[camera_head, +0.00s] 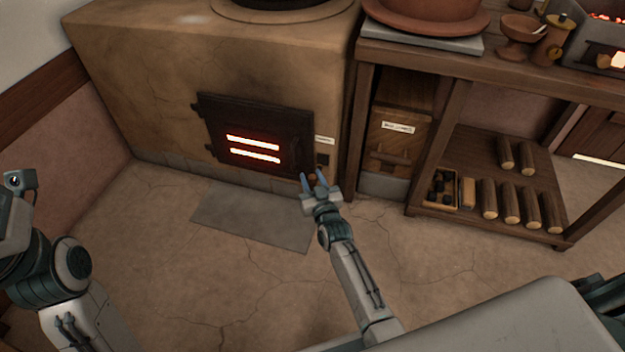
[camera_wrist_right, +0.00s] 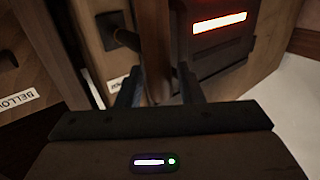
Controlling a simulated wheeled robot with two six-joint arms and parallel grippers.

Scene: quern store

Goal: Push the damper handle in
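The stove (camera_head: 150,80) has a small dark plate (camera_head: 322,160) under a pale label (camera_head: 325,140), right of its fire door. In the right wrist view a dark rod (camera_wrist_right: 125,39) sticks out of that plate (camera_wrist_right: 108,20). A brown wooden piece (camera_wrist_right: 154,50), apparently the damper handle's grip, stands at the rod's end, between my right fingertips. My right gripper (camera_head: 314,180) is open in front of the plate; its fingers also show in the right wrist view (camera_wrist_right: 159,88). I cannot tell whether they touch the grip. My left gripper is not clearly visible; its arm is at the left.
The fire door (camera_head: 255,140) glows through two slots, close left of my right gripper. A wooden bellows box (camera_head: 398,130) and a shelf (camera_head: 500,222) with logs stand to the right. A grey slab (camera_head: 250,215) lies on the open floor before the stove.

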